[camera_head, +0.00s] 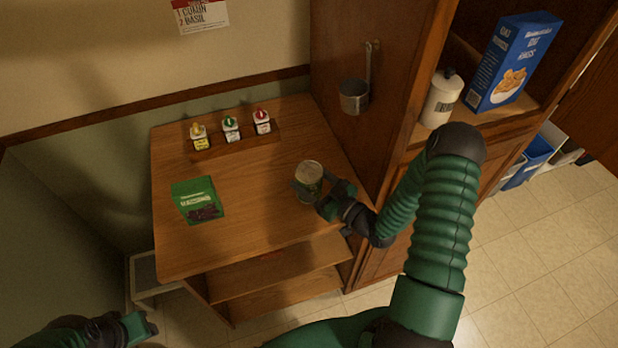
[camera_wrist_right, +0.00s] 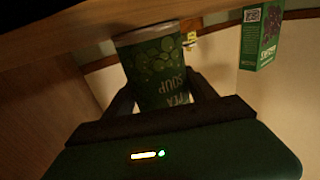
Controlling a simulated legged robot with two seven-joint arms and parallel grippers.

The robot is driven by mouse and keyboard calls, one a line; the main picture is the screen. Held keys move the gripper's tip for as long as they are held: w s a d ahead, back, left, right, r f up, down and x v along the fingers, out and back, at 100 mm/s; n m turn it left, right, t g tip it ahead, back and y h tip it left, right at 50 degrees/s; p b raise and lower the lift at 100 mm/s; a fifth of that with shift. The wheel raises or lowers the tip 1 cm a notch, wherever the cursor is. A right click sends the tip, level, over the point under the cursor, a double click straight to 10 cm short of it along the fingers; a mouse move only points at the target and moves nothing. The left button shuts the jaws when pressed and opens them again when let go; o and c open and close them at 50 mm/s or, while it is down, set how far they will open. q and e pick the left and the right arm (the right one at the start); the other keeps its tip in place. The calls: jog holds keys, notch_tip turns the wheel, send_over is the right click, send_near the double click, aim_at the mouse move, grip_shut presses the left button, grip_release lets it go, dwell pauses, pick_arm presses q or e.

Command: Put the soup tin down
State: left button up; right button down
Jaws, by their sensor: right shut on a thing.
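The soup tin (camera_head: 309,176) is green with a pale lid and stands upright at the right side of the wooden counter top (camera_head: 240,245). My right gripper (camera_head: 312,190) is shut around its sides. In the right wrist view, which is upside down, the tin (camera_wrist_right: 158,75) with the words PEA SOUP is between the two fingers (camera_wrist_right: 165,92). Its base is at or very close to the wood; I cannot tell whether it touches. My left gripper (camera_head: 143,328) is at the bottom left, away from the counter, and its jaws are unclear.
Three small bottles with yellow, green and red caps (camera_head: 231,128) stand in a rack at the back. A tall cabinet side (camera_head: 355,50) with a hanging ladle (camera_head: 354,96) borders the right. The counter's middle is clear.

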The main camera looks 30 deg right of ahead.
jog(key=c, duration=0.6)
grip_release()
jog(key=shift+s, duration=0.1)
jog(key=o, duration=0.3)
jog(key=shift+d, duration=0.2)
jog(key=shift+d+f, duration=0.1)
jog(key=shift+f, duration=0.05)
jog(key=shift+s, duration=0.25)
jog(key=b+v, duration=0.2)
jog(key=v, duration=0.9)
jog(key=shift+s, duration=0.25)
